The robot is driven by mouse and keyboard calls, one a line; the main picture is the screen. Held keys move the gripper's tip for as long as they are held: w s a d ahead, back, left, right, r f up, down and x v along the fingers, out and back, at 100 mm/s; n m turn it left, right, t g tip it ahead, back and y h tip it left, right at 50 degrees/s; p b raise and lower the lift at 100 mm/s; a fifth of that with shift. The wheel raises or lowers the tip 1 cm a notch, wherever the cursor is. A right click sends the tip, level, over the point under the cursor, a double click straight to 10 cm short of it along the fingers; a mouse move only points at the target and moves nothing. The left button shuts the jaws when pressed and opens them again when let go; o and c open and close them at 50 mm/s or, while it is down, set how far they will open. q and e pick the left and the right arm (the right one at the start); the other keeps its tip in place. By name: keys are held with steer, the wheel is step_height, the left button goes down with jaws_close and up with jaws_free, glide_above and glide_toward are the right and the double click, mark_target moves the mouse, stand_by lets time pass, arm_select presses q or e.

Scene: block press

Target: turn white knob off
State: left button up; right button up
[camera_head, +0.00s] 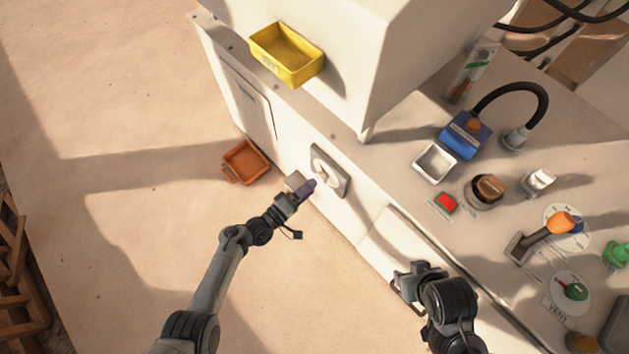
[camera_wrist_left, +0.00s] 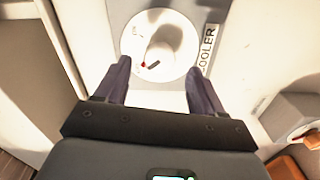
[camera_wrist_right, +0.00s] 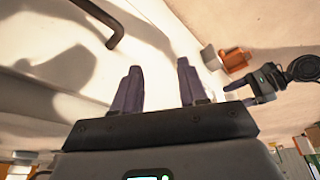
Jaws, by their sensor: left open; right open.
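The white knob (camera_head: 324,173) sits on a round white dial on the front of the machine, on a grey square plate. In the left wrist view the white knob (camera_wrist_left: 164,44) has a dark pointer mark near a red dot, beside a label reading "COOLER". My left gripper (camera_head: 309,186) is open right in front of it. In the left wrist view its fingertips (camera_wrist_left: 158,68) lie either side of the knob's lower part; I cannot tell whether they touch it. My right gripper (camera_head: 402,278) is open and empty near the lower front panel, away from the knob.
An orange bin (camera_head: 247,162) stands left of the dial, and a yellow bin (camera_head: 287,54) is mounted above. The top panel holds a red button (camera_head: 446,202), an orange-handled lever (camera_head: 557,222) and a green knob (camera_head: 572,291). A dark bar handle (camera_wrist_right: 103,22) shows near my right gripper.

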arm_select(q)
steer(key=p+v, duration=0.2)
steer(key=v, duration=0.5)
steer(key=shift+s+a, duration=0.1)
